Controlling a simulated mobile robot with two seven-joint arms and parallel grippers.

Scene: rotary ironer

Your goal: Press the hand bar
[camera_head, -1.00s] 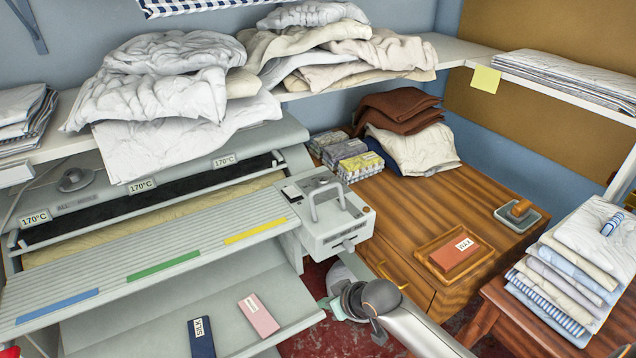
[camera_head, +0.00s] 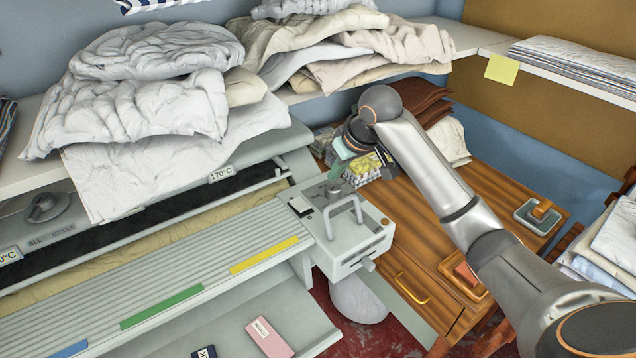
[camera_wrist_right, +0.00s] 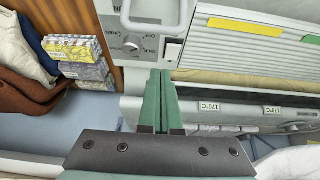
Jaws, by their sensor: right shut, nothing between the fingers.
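A light-grey loop-shaped bar (camera_head: 342,203) stands on top of the grey end box (camera_head: 348,246) of the ironer. It also shows at the top of the right wrist view (camera_wrist_right: 126,14). My right gripper (camera_head: 335,178) has green fingers and is just behind the bar, over the back of the end box. In the right wrist view the two fingers (camera_wrist_right: 164,76) are shut together and empty, pointing toward the end box, with a visible gap between their tips and the bar. My left gripper is not in view.
White laundry (camera_head: 130,110) is heaped on the shelf above the ironer. Wrapped packs (camera_head: 362,166) sit close behind the gripper on the wooden cabinet (camera_head: 415,235). A ridged feed table (camera_head: 170,270) with coloured strips lies left of the end box.

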